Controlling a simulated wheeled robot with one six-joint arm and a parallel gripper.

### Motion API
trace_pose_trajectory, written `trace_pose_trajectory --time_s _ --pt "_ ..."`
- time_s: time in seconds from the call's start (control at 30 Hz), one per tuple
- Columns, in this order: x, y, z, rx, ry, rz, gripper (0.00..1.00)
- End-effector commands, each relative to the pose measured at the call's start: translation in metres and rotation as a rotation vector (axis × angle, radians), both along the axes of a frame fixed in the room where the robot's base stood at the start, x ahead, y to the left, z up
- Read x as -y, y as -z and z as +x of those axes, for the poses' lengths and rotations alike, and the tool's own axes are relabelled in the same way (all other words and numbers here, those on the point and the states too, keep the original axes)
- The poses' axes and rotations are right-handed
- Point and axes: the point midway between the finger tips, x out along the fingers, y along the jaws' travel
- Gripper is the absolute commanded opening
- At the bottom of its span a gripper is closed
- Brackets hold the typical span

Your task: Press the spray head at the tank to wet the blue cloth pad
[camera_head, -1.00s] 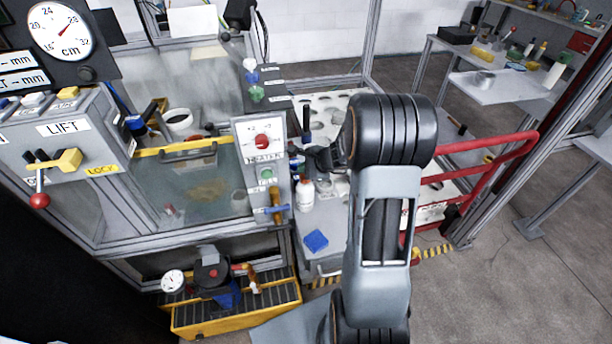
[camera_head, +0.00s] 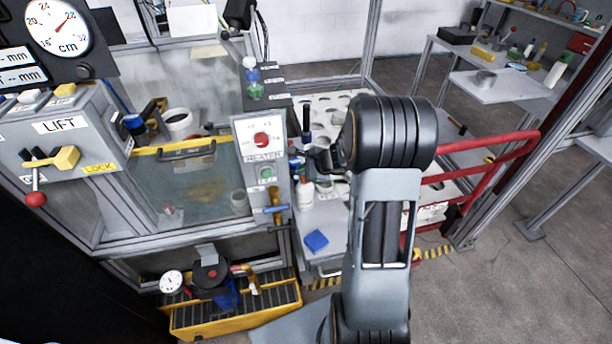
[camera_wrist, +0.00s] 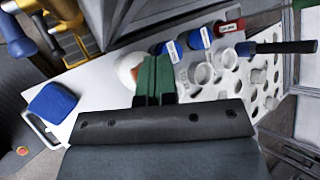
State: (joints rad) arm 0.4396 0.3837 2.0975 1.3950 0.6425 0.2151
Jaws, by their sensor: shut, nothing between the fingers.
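The blue cloth pad (camera_head: 316,240) lies flat on the pale bench top, and it shows at the left of the wrist view (camera_wrist: 53,103). A white bottle with an orange-red part (camera_head: 305,196) stands behind the pad, beside the tank (camera_head: 190,190). In the wrist view a rounded white thing with an orange part (camera_wrist: 128,67), apparently this bottle, is partly hidden by my fingers. I cannot clearly make out a spray head. My gripper (camera_wrist: 153,72) has green fingers that are shut and empty, close to the bottle. Whether they touch it cannot be told.
A white rack with round holes (camera_wrist: 228,85) holds labelled blue- and red-capped things right of my fingers. A dark-handled tool (camera_wrist: 280,47) lies across it. The heater box (camera_head: 260,145) and an orange-handled valve (camera_head: 276,205) border the bench. Red rails (camera_head: 480,150) stand right.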

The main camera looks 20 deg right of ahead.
Motion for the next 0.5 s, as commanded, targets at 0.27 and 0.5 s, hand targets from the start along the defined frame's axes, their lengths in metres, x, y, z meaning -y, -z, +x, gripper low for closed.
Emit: trace_pose_trajectory --time_s 0.27,0.5 --pt "0.0 -0.002 0.0 0.0 0.0 0.0 0.0" --pt "0.0 -0.014 0.0 0.0 -0.001 -0.001 0.0"
